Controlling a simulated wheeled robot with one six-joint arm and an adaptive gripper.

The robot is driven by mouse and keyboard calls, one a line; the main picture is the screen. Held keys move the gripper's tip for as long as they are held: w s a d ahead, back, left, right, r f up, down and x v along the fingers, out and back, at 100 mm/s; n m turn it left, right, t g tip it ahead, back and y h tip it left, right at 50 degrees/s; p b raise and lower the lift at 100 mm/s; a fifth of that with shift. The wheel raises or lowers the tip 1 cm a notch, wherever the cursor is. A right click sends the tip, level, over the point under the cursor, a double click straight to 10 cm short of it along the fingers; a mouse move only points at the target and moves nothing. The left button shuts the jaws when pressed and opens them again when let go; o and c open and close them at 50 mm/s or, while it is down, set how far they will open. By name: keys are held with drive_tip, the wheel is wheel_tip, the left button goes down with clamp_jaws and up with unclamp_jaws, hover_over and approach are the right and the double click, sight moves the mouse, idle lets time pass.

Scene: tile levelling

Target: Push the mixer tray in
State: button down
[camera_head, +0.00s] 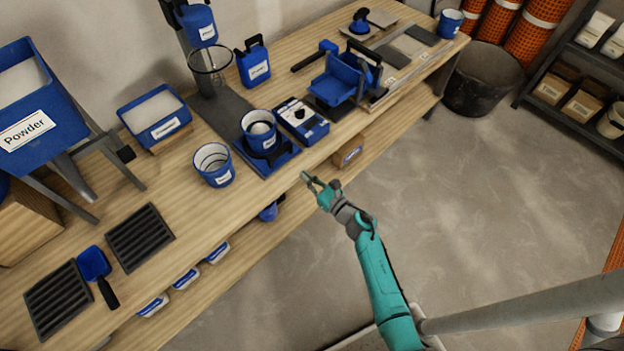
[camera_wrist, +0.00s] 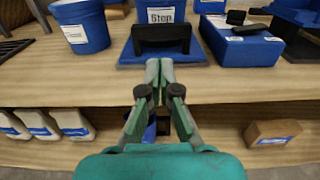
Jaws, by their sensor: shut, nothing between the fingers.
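The mixer tray (camera_head: 268,171) is a flat blue tray on the bench, at the foot of the mixer stand, with a blue bucket (camera_head: 259,130) standing on it. In the wrist view the tray (camera_wrist: 129,54) shows a black handle (camera_wrist: 160,38) along its front, with the labelled bucket behind. My gripper (camera_head: 306,178) is off the bench's front edge, to the lower right of the tray. Its fingers are together and empty. In the wrist view the fingertips (camera_wrist: 160,64) are just before the handle; I cannot tell whether they touch.
A labelled blue bucket (camera_head: 213,165) stands left of the tray, and a blue box with a dark knob (camera_head: 302,121) stands close on the right. The mixer head (camera_head: 197,24) and its ring hang above. A lower shelf holds labelled containers. The floor before the bench is clear.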

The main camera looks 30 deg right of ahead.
sight(281, 154)
drive_tip(key=x, duration=0.9)
drive_tip(key=shift+w+a, duration=0.2)
drive_tip(key=shift+w, duration=0.15)
drive_tip(key=shift+w, duration=0.1)
